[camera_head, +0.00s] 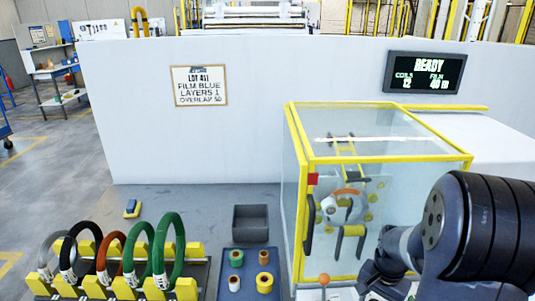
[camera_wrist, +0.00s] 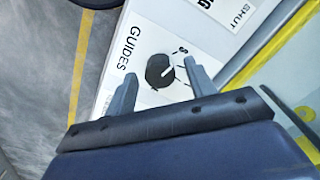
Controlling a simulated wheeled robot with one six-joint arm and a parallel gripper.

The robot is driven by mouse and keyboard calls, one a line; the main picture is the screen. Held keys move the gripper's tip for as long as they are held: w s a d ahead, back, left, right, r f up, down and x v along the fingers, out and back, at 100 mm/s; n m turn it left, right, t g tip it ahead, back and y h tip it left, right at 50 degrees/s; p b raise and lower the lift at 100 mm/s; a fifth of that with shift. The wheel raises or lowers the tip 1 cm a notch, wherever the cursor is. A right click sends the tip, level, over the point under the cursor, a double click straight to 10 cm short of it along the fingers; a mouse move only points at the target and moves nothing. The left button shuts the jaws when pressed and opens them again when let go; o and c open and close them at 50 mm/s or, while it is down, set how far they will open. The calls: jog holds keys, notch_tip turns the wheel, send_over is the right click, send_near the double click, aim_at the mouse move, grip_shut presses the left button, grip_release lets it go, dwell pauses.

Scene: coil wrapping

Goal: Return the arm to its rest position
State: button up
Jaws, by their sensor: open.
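My arm reaches in from the right edge of the head view, low in front of the glass-walled machine (camera_head: 385,135) with yellow edges. My gripper (camera_wrist: 162,77) shows in the wrist view with its two fingers spread apart and nothing held between them. Beyond the fingers is a black round knob (camera_wrist: 158,71) on a white panel (camera_wrist: 112,65) marked GUIDES. Whether the fingertips touch the knob or panel I cannot tell. In the head view the fingers are not clearly visible at the bottom edge.
Several coloured coils (camera_head: 168,248) stand in a yellow-blocked rack at lower left. A blue tray (camera_head: 249,273) holds several film rolls. A grey bin (camera_head: 250,223) sits behind it. A wall screen (camera_head: 425,72) reads READY. A lot sign (camera_head: 199,86) hangs on the white wall.

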jog(key=shift+m, duration=1)
